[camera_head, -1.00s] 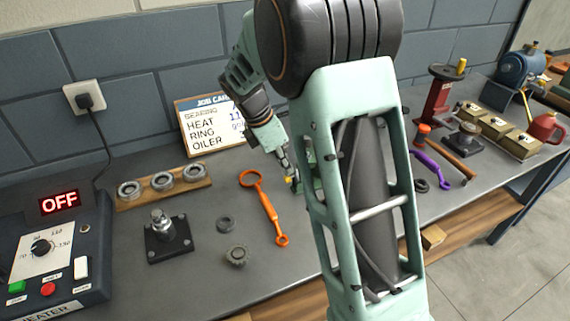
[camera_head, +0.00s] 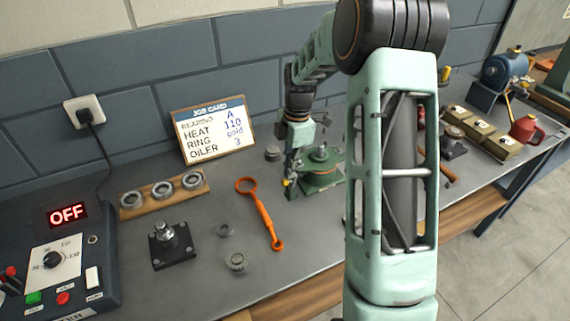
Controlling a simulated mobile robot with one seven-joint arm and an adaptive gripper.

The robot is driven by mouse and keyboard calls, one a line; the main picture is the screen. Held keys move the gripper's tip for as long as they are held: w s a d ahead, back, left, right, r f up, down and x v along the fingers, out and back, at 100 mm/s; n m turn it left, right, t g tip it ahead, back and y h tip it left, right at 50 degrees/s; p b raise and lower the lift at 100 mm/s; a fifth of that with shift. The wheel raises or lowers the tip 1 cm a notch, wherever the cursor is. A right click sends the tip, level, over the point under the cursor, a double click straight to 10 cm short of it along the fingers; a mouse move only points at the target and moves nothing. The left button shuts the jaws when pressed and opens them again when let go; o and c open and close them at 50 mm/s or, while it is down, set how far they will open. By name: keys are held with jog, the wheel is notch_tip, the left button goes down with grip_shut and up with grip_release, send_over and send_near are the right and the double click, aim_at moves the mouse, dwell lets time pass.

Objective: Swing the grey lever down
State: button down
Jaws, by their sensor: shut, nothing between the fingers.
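Whether my gripper touches the casing is unclear.
An orange ring-ended tool (camera_head: 262,215) lies left of the casing. A bearing board (camera_head: 150,203), a black block with a post (camera_head: 171,252) and a heater (camera_head: 50,265) stand further left. A job card (camera_head: 214,132) leans at the wall. Yellowish boxes (camera_head: 478,134) stand right of my arm.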

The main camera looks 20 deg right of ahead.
aim_at(290, 184)
jog(key=shift+w+d+y+p, duration=0.15)
jog(key=shift+d+y+p, duration=0.3)
jog(key=shift+d+y, duration=0.5)
jog(key=shift+w+d+f+g+y+p, duration=0.1)
jog(key=shift+g+y, duration=0.05)
jog(key=shift+y, duration=0.35)
jog(key=shift+s+d+g+y+p, duration=0.1)
jog(key=shift+g+y, duration=0.1)
jog(key=shift+y, duration=0.25)
jog(key=shift+w+f+g+y+p, duration=0.1)
jog(key=shift+g+y, duration=0.05)
jog(key=shift+y, duration=0.35)
jog(key=shift+a+r, duration=0.5)
jog(key=shift+r, duration=0.05)
jog(key=shift+s+a+r, duration=0.15)
jog(key=shift+a+r, duration=0.15)
jog(key=shift+r, duration=0.35)
jog(key=shift+s+a+r, duration=0.1)
jog(key=shift+a+r, duration=0.2)
jog(key=shift+r, duration=0.3)
jog(key=b+v, duration=0.1)
jog(key=v, duration=0.8)
jog(key=shift+d, duration=0.2)
